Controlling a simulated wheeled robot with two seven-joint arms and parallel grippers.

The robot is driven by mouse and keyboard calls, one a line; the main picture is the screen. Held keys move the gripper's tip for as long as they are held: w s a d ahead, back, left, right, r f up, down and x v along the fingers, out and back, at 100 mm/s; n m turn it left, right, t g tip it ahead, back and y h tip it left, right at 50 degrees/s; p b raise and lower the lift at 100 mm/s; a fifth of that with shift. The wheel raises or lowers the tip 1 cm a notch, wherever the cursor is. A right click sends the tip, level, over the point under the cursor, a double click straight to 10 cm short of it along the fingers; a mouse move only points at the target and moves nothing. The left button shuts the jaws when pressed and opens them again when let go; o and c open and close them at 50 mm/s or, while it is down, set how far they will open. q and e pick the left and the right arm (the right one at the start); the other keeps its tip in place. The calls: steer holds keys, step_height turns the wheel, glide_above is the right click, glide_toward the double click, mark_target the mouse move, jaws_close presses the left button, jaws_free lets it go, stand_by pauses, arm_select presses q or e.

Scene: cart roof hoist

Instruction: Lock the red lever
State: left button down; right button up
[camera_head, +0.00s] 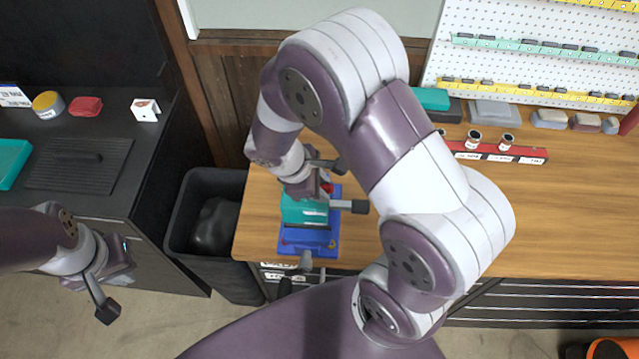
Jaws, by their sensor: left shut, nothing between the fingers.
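A small red part (327,187), apparently the red lever, shows on top of the teal-and-blue fixture (305,236) at the wooden bench's left front corner. Most of it is hidden by my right gripper (349,187), so its position cannot be read. My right gripper is over the fixture with its fingers spread apart, one on the far side of the red part and one on the near side. Whether they touch it cannot be told. My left gripper (106,311) is shut and empty, at the lower left, away from the fixture, in front of the dark counter.
A black bin (200,243) stands between the dark counter (150,185) and the wooden bench (560,225). A red rack (500,153) with small jars is at the bench's back. The bench's right part is clear. My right arm covers its middle.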

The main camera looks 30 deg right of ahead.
steer(key=shift+w, duration=0.1)
jaws_close()
steer(key=shift+d+f+t+y, duration=0.25)
steer(key=shift+f+t+y, duration=0.05)
steer(key=shift+y, duration=0.2)
steer(key=shift+s+f+t+y+b, duration=0.1)
steer(key=shift+s+t+y+b, duration=0.1)
steer(key=shift+t+y+b, duration=0.15)
steer(key=o, duration=0.6)
jaws_free()
steer(key=shift+c, duration=0.2)
